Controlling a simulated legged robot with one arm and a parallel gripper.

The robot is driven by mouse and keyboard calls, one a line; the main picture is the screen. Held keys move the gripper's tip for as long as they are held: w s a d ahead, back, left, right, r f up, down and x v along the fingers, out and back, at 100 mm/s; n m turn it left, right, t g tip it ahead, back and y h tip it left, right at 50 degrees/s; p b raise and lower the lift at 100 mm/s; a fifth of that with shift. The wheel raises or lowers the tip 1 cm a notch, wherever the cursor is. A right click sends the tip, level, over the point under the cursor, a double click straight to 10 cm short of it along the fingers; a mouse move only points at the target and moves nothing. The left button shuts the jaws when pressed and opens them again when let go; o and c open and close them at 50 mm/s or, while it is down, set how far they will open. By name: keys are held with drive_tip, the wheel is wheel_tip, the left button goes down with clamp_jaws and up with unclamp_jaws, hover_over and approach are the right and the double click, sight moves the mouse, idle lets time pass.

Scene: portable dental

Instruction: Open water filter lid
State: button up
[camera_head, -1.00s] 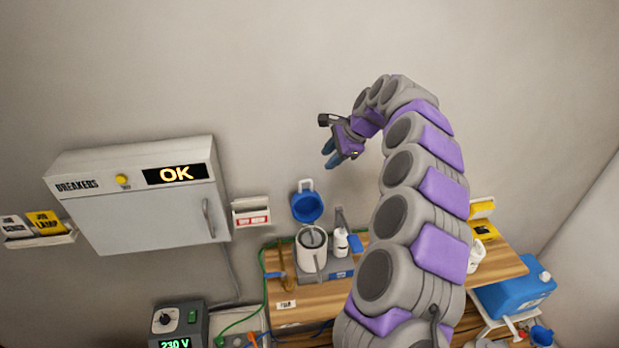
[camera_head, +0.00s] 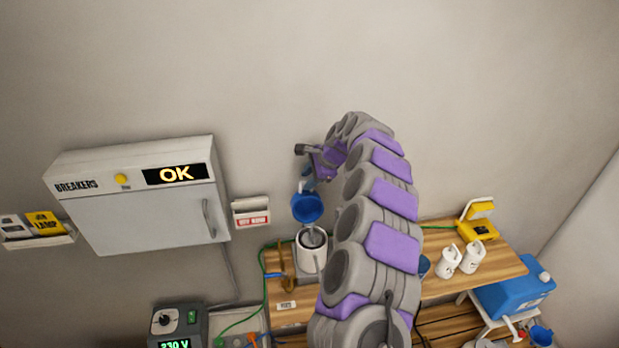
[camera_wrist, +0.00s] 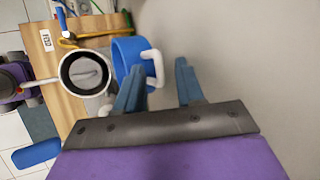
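The water filter looks to be the white canister (camera_head: 311,250) with an open round top; in the wrist view I see into its dark inside (camera_wrist: 85,74). Its blue lid (camera_head: 307,208) stands raised behind the opening, with a white handle loop on it. The lid also shows in the wrist view (camera_wrist: 126,58), with the handle (camera_wrist: 154,68) between the lines of my fingers. My gripper (camera_head: 308,176) is just above the lid in the head view. In the wrist view its blue fingers (camera_wrist: 160,68) are apart and empty; contact with the handle cannot be told.
The canister stands on a wooden bench (camera_head: 470,272) against the wall. Two white jugs (camera_head: 459,260) and a yellow device (camera_head: 478,228) are at its right. A breaker cabinet (camera_head: 150,210) and small sign box (camera_head: 251,212) hang left. The wall above is clear.

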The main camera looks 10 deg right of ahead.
drive_tip(key=shift+a, duration=0.2)
drive_tip(key=c, duration=0.5)
clamp_jaws()
drive_tip(key=shift+d, duration=0.1)
idle(0.5)
